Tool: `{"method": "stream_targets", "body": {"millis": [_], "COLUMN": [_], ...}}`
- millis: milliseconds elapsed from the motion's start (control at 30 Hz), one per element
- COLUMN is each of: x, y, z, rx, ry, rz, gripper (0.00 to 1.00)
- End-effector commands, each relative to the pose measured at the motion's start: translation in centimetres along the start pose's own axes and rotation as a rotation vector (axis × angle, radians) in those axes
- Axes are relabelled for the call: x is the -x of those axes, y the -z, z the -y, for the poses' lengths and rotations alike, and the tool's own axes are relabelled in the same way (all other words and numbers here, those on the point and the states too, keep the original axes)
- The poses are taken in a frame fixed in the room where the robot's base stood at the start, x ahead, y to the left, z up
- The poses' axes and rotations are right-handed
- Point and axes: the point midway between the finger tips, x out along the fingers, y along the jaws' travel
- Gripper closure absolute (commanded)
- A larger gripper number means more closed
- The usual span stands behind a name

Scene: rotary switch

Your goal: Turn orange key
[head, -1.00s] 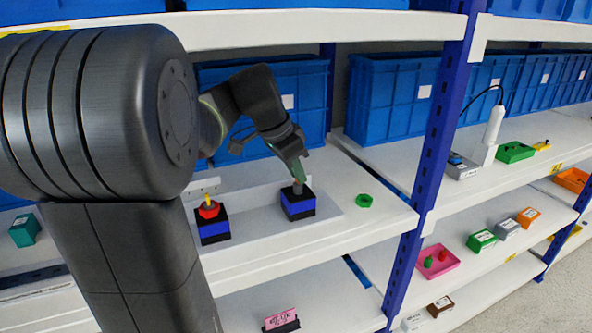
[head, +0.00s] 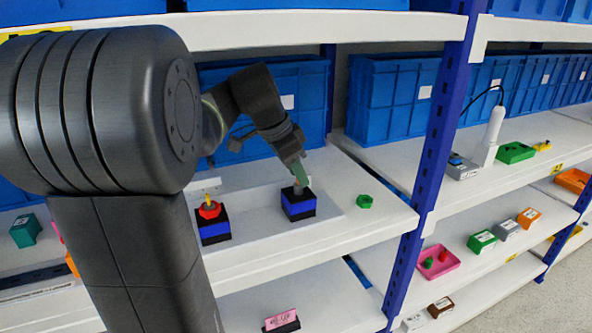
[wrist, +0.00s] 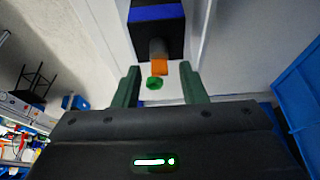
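The orange key (wrist: 159,67) sits on a grey round knob (wrist: 157,48) on a black and blue switch box (wrist: 157,14). In the wrist view it lies between the two green fingertips of my gripper (wrist: 160,76), with gaps on both sides. The gripper is open and holds nothing. In the head view my gripper (head: 300,178) points down just above the same switch box (head: 299,205). The orange key cannot be made out there, as the fingers cover that spot.
A second black and blue box (head: 214,231) with a red and yellow top stands to the left. A green nut (head: 364,201) lies on the shelf to the right. Blue bins (head: 310,100) stand behind, and a blue rack post (head: 430,150) rises at the right.

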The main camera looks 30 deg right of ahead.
Motion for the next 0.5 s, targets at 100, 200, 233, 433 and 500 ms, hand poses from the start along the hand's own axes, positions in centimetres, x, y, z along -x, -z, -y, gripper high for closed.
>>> {"method": "stream_targets", "body": {"millis": [100,200,233,433,500], "x": [0.0,0.2,0.4,3.3,3.7], "y": [0.0,0.0,0.0,-0.3,-1.8], "z": [0.0,0.0,0.0,0.1,0.1], "rx": [0.0,0.0,0.0,0.002,0.006], "ry": [0.0,0.0,0.001,0.004,0.003], "rz": [0.0,0.0,0.0,-0.001,0.0], "gripper": [0.62,0.62,0.62,0.62,0.62]}}
